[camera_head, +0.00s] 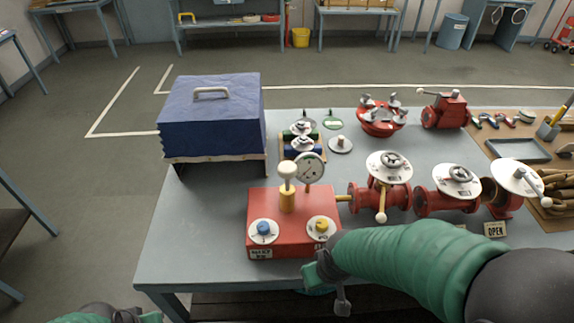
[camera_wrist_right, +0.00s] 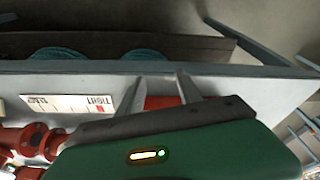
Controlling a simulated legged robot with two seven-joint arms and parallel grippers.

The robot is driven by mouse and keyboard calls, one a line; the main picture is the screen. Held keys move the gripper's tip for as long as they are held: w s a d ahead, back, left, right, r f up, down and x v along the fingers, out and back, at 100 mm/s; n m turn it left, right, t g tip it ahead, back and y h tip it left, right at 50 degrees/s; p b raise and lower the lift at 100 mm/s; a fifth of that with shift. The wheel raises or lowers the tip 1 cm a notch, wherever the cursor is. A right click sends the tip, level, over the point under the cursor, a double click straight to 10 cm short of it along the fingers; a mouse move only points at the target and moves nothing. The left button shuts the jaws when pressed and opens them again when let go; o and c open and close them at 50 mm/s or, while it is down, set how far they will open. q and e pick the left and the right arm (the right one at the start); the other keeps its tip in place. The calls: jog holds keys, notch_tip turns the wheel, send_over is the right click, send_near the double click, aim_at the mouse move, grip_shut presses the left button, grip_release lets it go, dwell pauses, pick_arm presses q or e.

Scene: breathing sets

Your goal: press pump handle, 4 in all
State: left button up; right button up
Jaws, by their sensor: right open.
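The pump is a red box (camera_head: 290,208) on the grey-blue table, with a brass cylinder (camera_head: 287,202) on top. The pump handle (camera_head: 288,171) is a cream knob on a short pale stem, standing upright above the cylinder. A round gauge (camera_head: 309,169) stands just behind it. My right gripper (camera_head: 326,285) is low at the table's front edge, in front of the red box and apart from the handle. In the right wrist view its two fingers (camera_wrist_right: 160,88) are spread with nothing between them. My left gripper (camera_head: 130,316) only partly shows at the bottom left, away from the table; its jaws are unclear.
A blue knob (camera_head: 263,228) and a yellow knob (camera_head: 321,226) sit on the box's front top. Red valves with white discs (camera_head: 389,167) line up to the right. A blue covered case (camera_head: 212,118) stands at the back left. The table's left front is clear.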

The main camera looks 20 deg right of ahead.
grip_shut()
dwell(1.4)
